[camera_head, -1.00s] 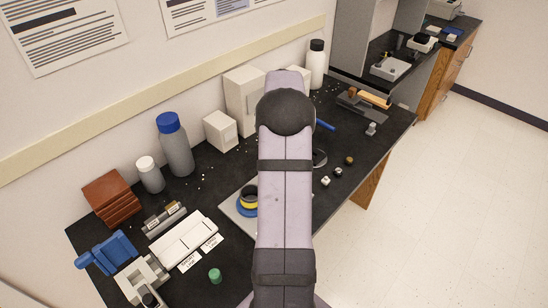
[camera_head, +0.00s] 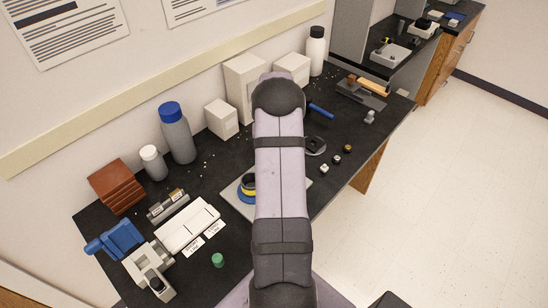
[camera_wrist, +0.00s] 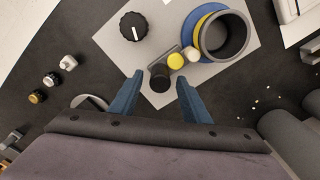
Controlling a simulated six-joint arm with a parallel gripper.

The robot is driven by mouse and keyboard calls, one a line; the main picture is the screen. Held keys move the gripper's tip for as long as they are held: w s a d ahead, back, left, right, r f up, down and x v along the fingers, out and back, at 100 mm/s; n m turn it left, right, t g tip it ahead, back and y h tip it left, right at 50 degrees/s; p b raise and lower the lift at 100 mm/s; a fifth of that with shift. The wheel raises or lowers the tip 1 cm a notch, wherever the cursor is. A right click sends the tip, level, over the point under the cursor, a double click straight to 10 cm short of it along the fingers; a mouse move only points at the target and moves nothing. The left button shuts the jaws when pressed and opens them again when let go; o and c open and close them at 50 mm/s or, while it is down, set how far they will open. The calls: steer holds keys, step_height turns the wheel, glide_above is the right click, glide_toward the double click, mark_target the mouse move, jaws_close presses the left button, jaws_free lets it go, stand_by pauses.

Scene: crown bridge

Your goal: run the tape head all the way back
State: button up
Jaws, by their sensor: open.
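I cannot tell for sure which part is the tape head. In the head view, a dark grey slide-like fixture (camera_head: 362,94) with an orange-tan bar (camera_head: 374,87) lies at the bench's far right end. In the wrist view, my gripper (camera_wrist: 159,76) points at a grey plate (camera_wrist: 135,22), its two blue fingers apart. A small grey bracket with a black cylinder (camera_wrist: 160,78), a yellow cap (camera_wrist: 176,61) and a white cap (camera_wrist: 191,54) lies between and just beyond the fingertips; contact is unclear. In the head view my arm hides the gripper.
On the plate are a black knob (camera_wrist: 133,26) and a dark cup in yellow and blue rings (camera_wrist: 224,36). Several small knobs (camera_wrist: 50,79) lie left of it. Bottles (camera_head: 177,140) and white boxes (camera_head: 243,90) line the wall. A blue-handled tool (camera_head: 320,110) lies beyond my arm.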

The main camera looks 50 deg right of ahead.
steer(key=shift+f, duration=0.4)
steer(key=shift+c, duration=0.3)
steer(key=c, duration=1)
steer(key=shift+d+b, duration=0.45)
steer(key=shift+d, duration=1.6)
steer(key=o, duration=1.1)
steer(key=shift+a, duration=0.1)
steer(key=shift+c, duration=0.2)
steer(key=shift+r, duration=0.1)
